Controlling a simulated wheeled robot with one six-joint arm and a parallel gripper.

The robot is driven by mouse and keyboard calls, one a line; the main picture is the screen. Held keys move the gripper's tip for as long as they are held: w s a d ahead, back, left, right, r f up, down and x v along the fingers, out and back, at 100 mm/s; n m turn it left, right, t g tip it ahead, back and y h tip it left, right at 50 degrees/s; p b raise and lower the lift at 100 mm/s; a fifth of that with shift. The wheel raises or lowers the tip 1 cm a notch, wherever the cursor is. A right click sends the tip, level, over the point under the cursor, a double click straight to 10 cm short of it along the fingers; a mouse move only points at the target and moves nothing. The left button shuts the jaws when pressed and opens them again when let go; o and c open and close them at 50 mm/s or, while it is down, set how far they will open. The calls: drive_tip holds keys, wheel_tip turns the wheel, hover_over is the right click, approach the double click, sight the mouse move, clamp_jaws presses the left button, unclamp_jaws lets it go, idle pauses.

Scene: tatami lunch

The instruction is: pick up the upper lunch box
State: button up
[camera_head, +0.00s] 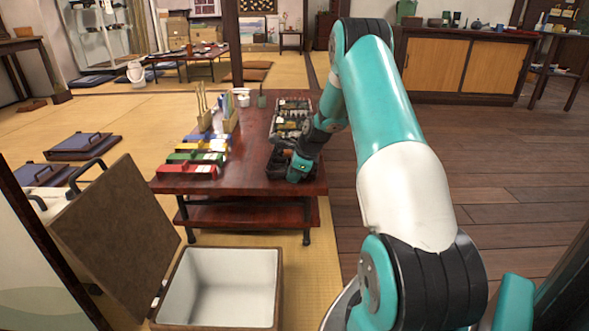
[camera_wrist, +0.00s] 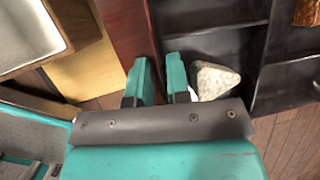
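A dark lunch box (camera_head: 280,172) with compartments is at the near right corner of the low red table (camera_head: 255,143). My gripper (camera_head: 299,172) is at its right side and hides part of it. In the wrist view the black box (camera_wrist: 213,47) holds a white triangular rice piece. My gripper's two teal fingers (camera_wrist: 161,82) straddle the box's side wall, one inside and one outside. The gap is narrow, and whether they press on the wall cannot be told. Whether another box lies beneath is hidden.
A filled dark tray (camera_head: 291,117) lies farther back on the table. Red, green, yellow and blue boxes (camera_head: 200,158) line its left side. An open white-lined crate (camera_head: 222,285) stands in front. Wooden floor at right is clear.

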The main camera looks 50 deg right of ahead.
drive_tip(key=shift+c, duration=0.4)
clamp_jaws()
